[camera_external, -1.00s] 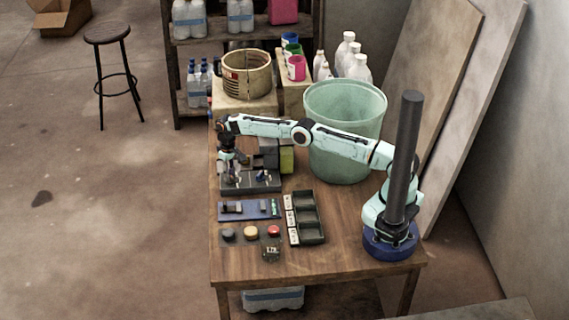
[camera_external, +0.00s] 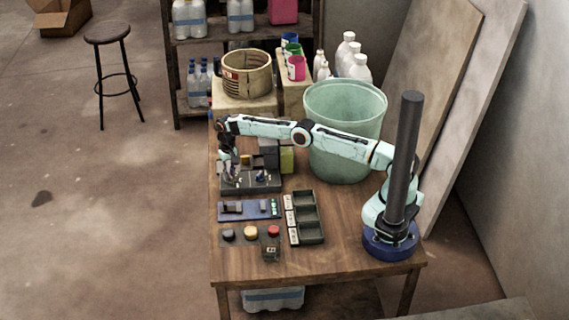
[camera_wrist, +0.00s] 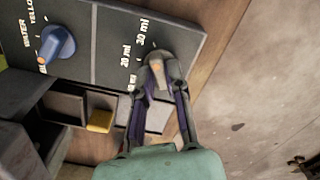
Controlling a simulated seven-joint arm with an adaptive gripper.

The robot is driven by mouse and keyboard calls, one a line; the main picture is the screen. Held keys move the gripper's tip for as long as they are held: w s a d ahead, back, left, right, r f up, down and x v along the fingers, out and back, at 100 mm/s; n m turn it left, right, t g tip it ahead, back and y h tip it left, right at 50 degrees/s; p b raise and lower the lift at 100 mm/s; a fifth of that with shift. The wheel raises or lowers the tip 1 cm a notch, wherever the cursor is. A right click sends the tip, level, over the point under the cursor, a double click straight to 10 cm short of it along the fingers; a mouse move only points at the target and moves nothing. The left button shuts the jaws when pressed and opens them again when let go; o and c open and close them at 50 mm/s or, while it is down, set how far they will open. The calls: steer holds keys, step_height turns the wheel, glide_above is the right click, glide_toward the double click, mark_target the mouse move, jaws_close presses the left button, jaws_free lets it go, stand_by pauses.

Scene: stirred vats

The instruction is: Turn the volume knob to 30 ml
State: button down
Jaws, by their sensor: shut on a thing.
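The volume knob (camera_wrist: 157,66) is a grey knob with an orange mark. It is in the wrist view on a dark panel (camera_wrist: 110,40), beside printed labels for 20 ml and 30 ml and a third label partly hidden by a finger. My gripper (camera_wrist: 160,78) has its two fingers closed around the knob. Which label the mark points to is unclear. In the external view, my gripper (camera_external: 227,176) is down at the left end of the dark panel (camera_external: 262,187); the volume knob is hidden there.
A blue knob (camera_wrist: 57,44) with colour labels is on the same panel. A yellow block (camera_wrist: 100,121) is close by. On the table are a blue switch panel (camera_external: 246,210), coloured buttons (camera_external: 250,231), a compartment tray (camera_external: 307,218) and a green vat (camera_external: 345,130).

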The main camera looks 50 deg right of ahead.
mark_target(230, 175)
steer(key=c, duration=1.1)
jaws_free()
steer(key=shift+f, duration=0.1)
step_height(230, 175, up, 12)
steer(key=shift+r, duration=0.1)
